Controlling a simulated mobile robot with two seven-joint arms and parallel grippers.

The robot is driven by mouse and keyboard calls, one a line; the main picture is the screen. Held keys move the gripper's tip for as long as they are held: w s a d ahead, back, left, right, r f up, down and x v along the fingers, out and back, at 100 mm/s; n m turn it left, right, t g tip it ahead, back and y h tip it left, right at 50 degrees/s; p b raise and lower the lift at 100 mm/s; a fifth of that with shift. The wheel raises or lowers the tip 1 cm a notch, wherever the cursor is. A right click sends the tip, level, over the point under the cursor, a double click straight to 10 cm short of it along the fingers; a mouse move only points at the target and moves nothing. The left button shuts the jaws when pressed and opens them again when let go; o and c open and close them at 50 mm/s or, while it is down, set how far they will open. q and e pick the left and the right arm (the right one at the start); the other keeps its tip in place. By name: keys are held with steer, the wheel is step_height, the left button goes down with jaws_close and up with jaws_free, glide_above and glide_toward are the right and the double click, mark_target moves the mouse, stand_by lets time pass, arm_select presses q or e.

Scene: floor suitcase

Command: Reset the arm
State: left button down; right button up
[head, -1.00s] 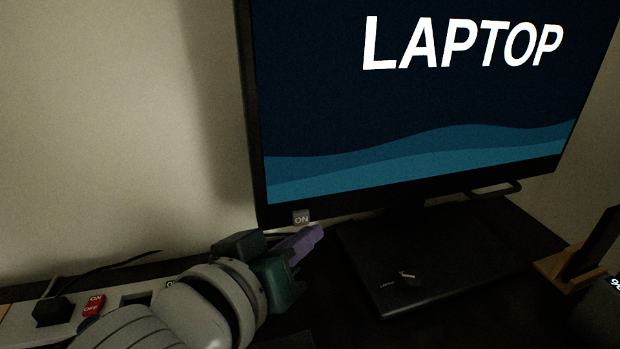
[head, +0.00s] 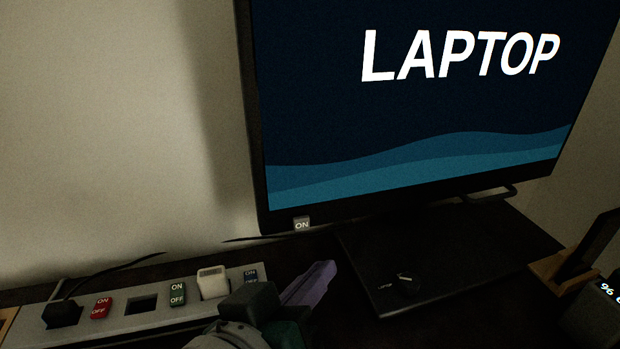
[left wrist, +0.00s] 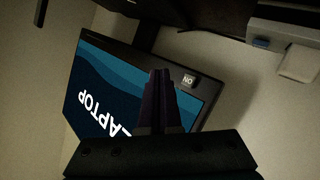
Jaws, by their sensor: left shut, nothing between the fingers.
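My left gripper (head: 318,280) enters the head view from the bottom, with dark green and black housing and purple fingers. It is shut and empty, in front of the monitor's lower left corner and just right of the power strip. In the left wrist view its fingers (left wrist: 160,85) are pressed together, with the monitor behind them. The monitor (head: 420,110) shows "LAPTOP" on a blue screen. An "ON" button (head: 302,224) sits at its lower left corner. My right gripper is in neither view.
A grey power strip (head: 130,322) lies along the wall with a black plug (head: 62,313), a white plug (head: 213,282) and ON/OFF switches, one red (head: 101,307). A black laptop-like slab or base (head: 440,260) lies below the monitor. A wooden stand (head: 570,268) is at the right.

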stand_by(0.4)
arm_select(q)
steer(key=s+a+r+m+g+y+p, duration=0.3)
steer(key=s+a+r+g+y+p, duration=0.45)
steer(key=s+a+r+p, duration=1)
step_height(320, 180, up, 35)
steer(key=s+g+h+p, duration=0.1)
steer(key=s+g+p, duration=0.1)
steer(key=p, duration=3.3)
steer(key=shift+s+a+r+h, duration=0.15)
steer(key=shift+a+h, duration=0.1)
steer(key=shift+h, duration=0.1)
